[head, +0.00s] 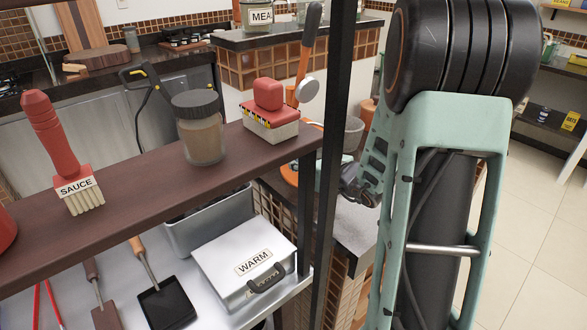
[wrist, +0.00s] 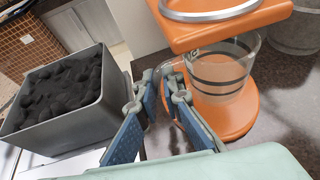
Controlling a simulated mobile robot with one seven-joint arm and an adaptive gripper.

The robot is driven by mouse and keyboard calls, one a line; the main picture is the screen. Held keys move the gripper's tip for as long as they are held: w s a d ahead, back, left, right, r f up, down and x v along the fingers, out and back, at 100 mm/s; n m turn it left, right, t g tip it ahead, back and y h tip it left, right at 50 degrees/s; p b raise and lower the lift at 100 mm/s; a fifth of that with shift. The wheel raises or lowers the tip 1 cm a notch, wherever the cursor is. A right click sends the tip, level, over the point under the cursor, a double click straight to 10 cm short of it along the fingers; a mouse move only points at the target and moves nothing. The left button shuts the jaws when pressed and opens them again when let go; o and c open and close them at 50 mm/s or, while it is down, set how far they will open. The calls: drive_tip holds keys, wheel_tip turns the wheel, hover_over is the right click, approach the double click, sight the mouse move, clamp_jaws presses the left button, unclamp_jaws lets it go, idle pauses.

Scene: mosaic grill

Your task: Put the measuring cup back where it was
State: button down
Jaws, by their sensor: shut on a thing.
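The measuring cup (wrist: 220,75) is a clear cup with dark bands, in the wrist view at upper right. It stands upright over the round base of an orange stand (wrist: 240,118), below the stand's top plate; I cannot tell whether it touches the base. My gripper (wrist: 165,88) is shut on the cup's handle, on the cup's left side, with its blue-padded fingers either side. In the head view my gripper (head: 360,186) is partly hidden by my arm, low over the counter behind the dark post. The cup cannot be made out there.
A grey bin of charcoal (wrist: 62,95) stands left of my gripper. A grey bucket (wrist: 295,25) is behind the stand at right. In the head view a dark post (head: 335,150) and a shelf (head: 130,185) with a sauce brush (head: 75,185) and jar (head: 200,135) are close by.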

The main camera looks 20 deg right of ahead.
sight(293, 181)
drive_tip(key=shift+w+a, duration=0.25)
drive_tip(key=shift+w, duration=0.9)
drive_tip(key=shift+w+f, duration=0.1)
drive_tip(key=shift+f, duration=1.6)
drive_tip(key=shift+f, duration=0.1)
drive_tip(key=shift+f+b, duration=0.15)
drive_tip(key=shift+b, duration=0.2)
drive_tip(key=c, duration=2.1)
unclamp_jaws()
